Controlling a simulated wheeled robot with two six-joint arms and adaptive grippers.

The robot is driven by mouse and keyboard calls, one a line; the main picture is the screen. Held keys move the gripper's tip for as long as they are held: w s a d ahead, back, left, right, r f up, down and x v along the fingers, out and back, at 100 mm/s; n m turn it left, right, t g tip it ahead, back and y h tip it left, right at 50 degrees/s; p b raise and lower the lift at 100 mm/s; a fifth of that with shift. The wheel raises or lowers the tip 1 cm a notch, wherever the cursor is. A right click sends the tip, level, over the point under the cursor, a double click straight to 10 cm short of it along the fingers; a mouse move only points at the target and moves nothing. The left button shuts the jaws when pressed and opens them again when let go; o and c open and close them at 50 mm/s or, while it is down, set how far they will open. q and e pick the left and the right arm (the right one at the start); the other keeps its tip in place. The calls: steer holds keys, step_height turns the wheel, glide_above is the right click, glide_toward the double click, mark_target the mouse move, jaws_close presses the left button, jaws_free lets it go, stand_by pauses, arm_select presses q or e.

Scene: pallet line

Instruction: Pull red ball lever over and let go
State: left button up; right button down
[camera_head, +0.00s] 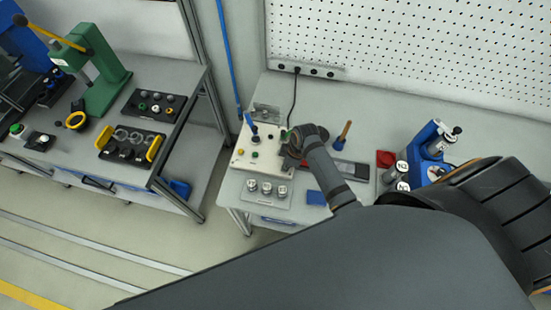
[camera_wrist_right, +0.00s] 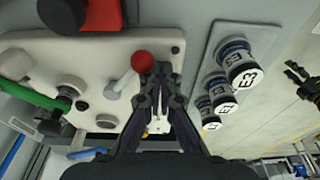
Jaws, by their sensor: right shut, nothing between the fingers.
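The red ball lever (camera_wrist_right: 142,62) has a red ball on a short light grey stem, seen in the right wrist view. The stem leans out of a round base on a cream control panel (camera_wrist_right: 40,48). My right gripper (camera_wrist_right: 163,78) is shut and empty, its fingertips right beside the red ball; I cannot tell whether they touch it. In the head view my right gripper (camera_head: 292,150) is over the right part of the panel (camera_head: 240,158) and hides the ball.
Silver E3 cylinders (camera_wrist_right: 242,70) stand on a plate next to the panel. A blue press (camera_head: 432,142) stands to the right. Another bench with a green press (camera_head: 100,75) is at left.

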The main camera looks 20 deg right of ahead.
steer(key=shift+d, duration=0.55)
steer(key=shift+r, duration=0.25)
steer(key=v, duration=0.5)
steer(key=shift+w+d+r, duration=0.15)
steer(key=shift+d, duration=0.05)
steer(key=shift+a+r, duration=0.1)
steer(key=shift+w+a, duration=0.15)
steer(key=shift+a, duration=0.3)
steer(key=shift+d, duration=0.1)
